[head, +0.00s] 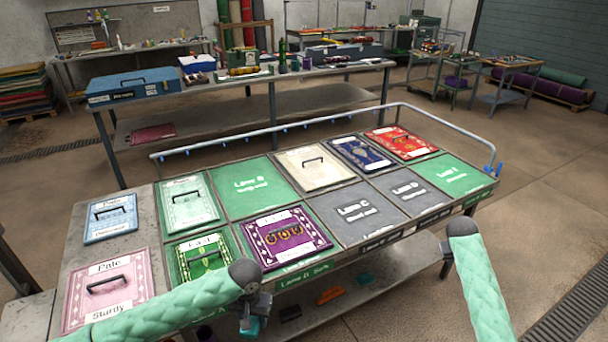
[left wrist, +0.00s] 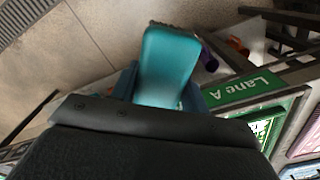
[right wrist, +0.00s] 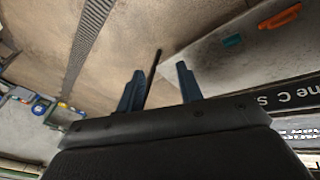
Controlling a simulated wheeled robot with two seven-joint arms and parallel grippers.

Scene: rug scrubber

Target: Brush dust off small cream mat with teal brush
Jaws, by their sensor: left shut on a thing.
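The small cream mat (head: 315,167) lies flat at the back middle of the table, with a dark handle on it. Dust on it is too small to make out. My left gripper (head: 250,318) is low at the table's front edge. It is shut on the teal brush (left wrist: 169,62), which fills the middle of the left wrist view. In the head view the brush (head: 249,328) shows only partly below the gripper. My right gripper (right wrist: 158,88) is open and empty, off the table's front right edge; in the head view it shows (head: 446,262) near that edge.
Other mats lie on the table: purple (head: 284,237), pink (head: 108,291), blue (head: 110,219), navy (head: 361,154) and red (head: 401,142). A rail (head: 330,122) runs along the back edge. An orange brush (head: 330,295) lies on the lower shelf. Grey lane panels (head: 353,212) are bare.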

